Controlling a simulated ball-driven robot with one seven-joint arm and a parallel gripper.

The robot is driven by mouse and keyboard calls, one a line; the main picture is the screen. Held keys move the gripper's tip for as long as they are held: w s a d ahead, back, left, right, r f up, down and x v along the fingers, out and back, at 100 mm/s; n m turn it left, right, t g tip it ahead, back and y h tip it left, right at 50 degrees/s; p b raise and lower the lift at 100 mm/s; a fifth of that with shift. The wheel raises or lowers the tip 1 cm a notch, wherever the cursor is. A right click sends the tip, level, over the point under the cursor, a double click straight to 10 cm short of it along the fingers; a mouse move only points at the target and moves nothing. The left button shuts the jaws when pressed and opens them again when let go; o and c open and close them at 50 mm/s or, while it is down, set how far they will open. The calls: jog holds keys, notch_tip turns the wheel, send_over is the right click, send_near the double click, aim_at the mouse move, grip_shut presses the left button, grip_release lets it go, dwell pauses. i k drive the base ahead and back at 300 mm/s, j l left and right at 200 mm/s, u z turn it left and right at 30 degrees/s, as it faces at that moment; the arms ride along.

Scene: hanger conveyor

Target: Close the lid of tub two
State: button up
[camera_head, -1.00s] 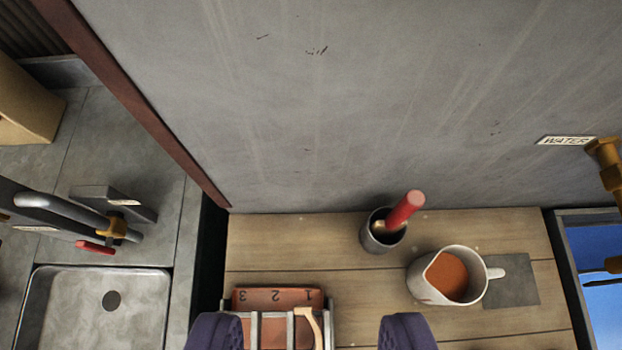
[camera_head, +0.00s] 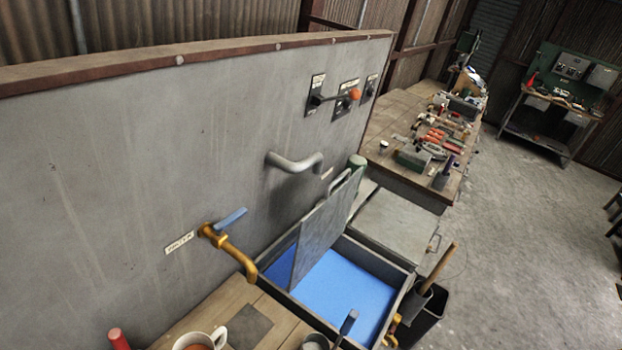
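A tub of blue liquid (camera_head: 345,285) is sunk into the bench at the lower middle. Its grey flat lid (camera_head: 322,230) stands raised and open, leaning near upright. Behind it is a second tub whose grey lid (camera_head: 395,228) lies flat and shut. No number shows on either tub, so I cannot tell from the picture which is tub two. My gripper is not in view.
A brass tap with a blue lever (camera_head: 232,250) and a grey curved pipe (camera_head: 295,162) project from the grey wall panel (camera_head: 130,160). A white mug (camera_head: 200,340) stands at the bottom. A wooden-handled tool (camera_head: 438,268) rises from a dark bin. Open floor (camera_head: 520,250) lies right.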

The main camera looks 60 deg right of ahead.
aim_at(321, 227)
jog(key=z, duration=1.55)
jog(key=i+l, duration=0.5)
jog(key=l, duration=0.2)
jog(key=i+l+u, duration=0.1)
jog(key=i+l, duration=0.15)
jog(key=l, duration=0.15)
